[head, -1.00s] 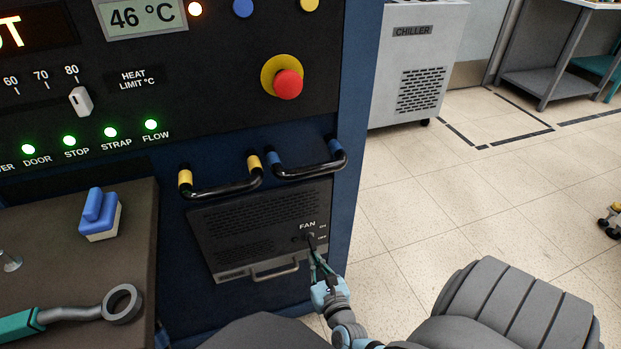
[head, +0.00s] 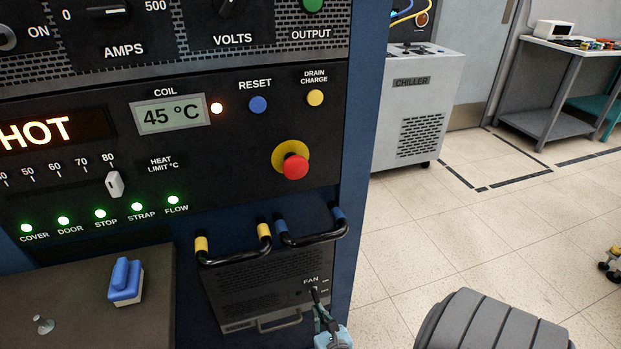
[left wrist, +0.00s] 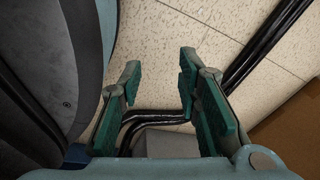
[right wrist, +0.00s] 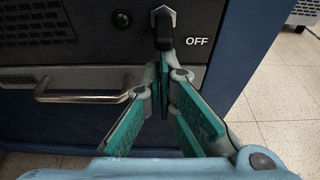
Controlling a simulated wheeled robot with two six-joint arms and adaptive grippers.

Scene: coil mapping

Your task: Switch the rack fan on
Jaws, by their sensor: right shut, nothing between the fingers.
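The rack fan panel (head: 225,299) is a dark vented plate low on the blue rack, labelled FAN. Its black toggle lever (right wrist: 163,32) points down beside the word OFF in the right wrist view. A dark green lamp (right wrist: 121,18), looking unlit, is left of the lever. My right gripper (right wrist: 163,68) is shut and empty, its tips just below the lever's end; whether they touch is unclear. It also shows at the switch in the head view (head: 320,312). My left gripper (left wrist: 157,75) is open and empty, away from the panel, above floor and cables.
A metal handle (head: 279,322) runs below the fan vents. Black cables with yellow (head: 233,258) and blue (head: 311,237) ends loop above the panel. A red stop button (head: 295,167) is higher up. A blue-topped block (head: 125,281) sits on the brown bench (head: 60,300). Floor at right is mostly clear.

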